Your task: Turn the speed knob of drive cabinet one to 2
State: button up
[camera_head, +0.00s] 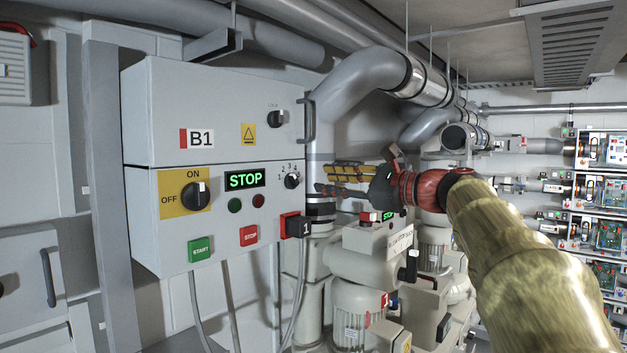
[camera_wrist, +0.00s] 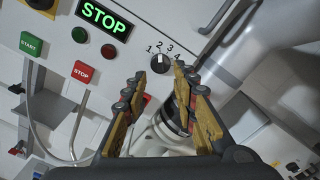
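The drive cabinet (camera_head: 150,225) hangs on the left, marked B1, with a small "1" on a box at its lower right. Its speed knob (camera_head: 292,181) is a small black dial with a white mark, ringed by the numbers 1 to 4. It also shows in the wrist view (camera_wrist: 160,64), just beyond my fingertips. I cannot tell surely which number the mark points to. My gripper (camera_head: 324,179) is to the right of the knob in the head view. Its yellow fingers are open (camera_wrist: 160,73), with nothing between them, and appear apart from the knob.
Beside the knob are a green STOP display (camera_head: 245,180), two round lamps, the ON/OFF switch (camera_head: 195,196), and green START (camera_head: 201,249) and red STOP (camera_head: 249,236) buttons. A vertical handle (camera_head: 307,119) sticks out above the knob. Pipes and blowers (camera_head: 357,309) stand right.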

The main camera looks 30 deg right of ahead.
jog(key=v, duration=0.3)
dwell(0.6)
jog(key=s+d+f+n+g+h+b, duration=0.1)
jog(key=s+f+n+g+h, duration=0.2)
jog(key=f, duration=0.9)
jog(key=f+n+g+h+b, duration=0.1)
jog(key=f+n+g, duration=0.25)
jog(key=f, duration=0.85)
jog(key=s+a+f+n+g+b, duration=0.1)
jog(key=s+a+f+n+b, duration=0.5)
jog(key=f, duration=0.7)
jog(key=s+a+f+n+g+h+b, duration=0.1)
jog(key=s+a+f+n+b, duration=0.5)
jog(key=f, duration=0.8)
jog(key=s+a+f+n+g+h+b, duration=0.1)
jog(key=s+a+f+n+g+b, duration=0.2)
jog(key=s+a+f, duration=0.8)
notch_tip(320, 180, down, 3)
jog(key=n+b, duration=0.2)
jog(key=n, duration=0.1)
jog(key=shift+a+f+b, duration=0.25)
jog(key=shift+a+b, duration=0.15)
